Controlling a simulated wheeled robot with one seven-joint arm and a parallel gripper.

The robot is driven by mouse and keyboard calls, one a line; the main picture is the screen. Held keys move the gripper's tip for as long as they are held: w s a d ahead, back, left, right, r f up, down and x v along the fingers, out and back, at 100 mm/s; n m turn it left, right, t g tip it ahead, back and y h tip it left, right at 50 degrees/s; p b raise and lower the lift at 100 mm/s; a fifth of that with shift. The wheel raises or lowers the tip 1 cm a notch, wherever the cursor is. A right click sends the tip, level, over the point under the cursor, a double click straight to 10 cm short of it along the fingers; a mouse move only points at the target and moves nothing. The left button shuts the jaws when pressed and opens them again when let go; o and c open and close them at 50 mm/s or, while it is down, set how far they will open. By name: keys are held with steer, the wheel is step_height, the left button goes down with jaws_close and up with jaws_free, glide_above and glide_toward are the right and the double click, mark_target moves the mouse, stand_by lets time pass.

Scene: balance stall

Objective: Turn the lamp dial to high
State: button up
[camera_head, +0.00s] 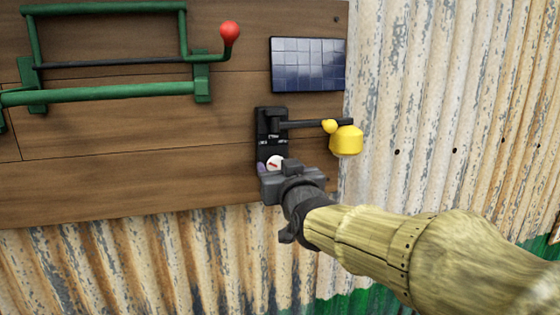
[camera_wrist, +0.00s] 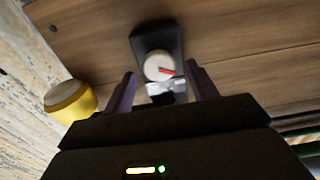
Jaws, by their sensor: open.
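The lamp dial (camera_head: 274,162) is a small round white knob with a red pointer, low on a black plate (camera_head: 270,124) on the wooden board. In the wrist view the dial (camera_wrist: 157,65) sits between and just beyond my fingertips, its red pointer towards the right. My gripper (camera_head: 272,170) is open in front of the dial and partly hides it in the head view; its two fingers (camera_wrist: 162,76) stand apart on either side in the wrist view. I cannot tell whether they touch it. The yellow lamp (camera_head: 346,140) hangs on a black arm right of the plate.
A dark blue solar panel (camera_head: 308,64) is fixed above the lamp. A green metal frame (camera_head: 110,92) with a red ball handle (camera_head: 229,32) is at upper left. Rusty corrugated metal (camera_head: 440,110) lies right of and below the board. The lamp (camera_wrist: 70,102) is close beside my gripper.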

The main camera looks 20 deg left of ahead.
steer(key=shift+w+a, duration=0.25)
steer(key=shift+w, duration=0.15)
steer(key=shift+c, duration=0.2)
steer(key=c, duration=0.9)
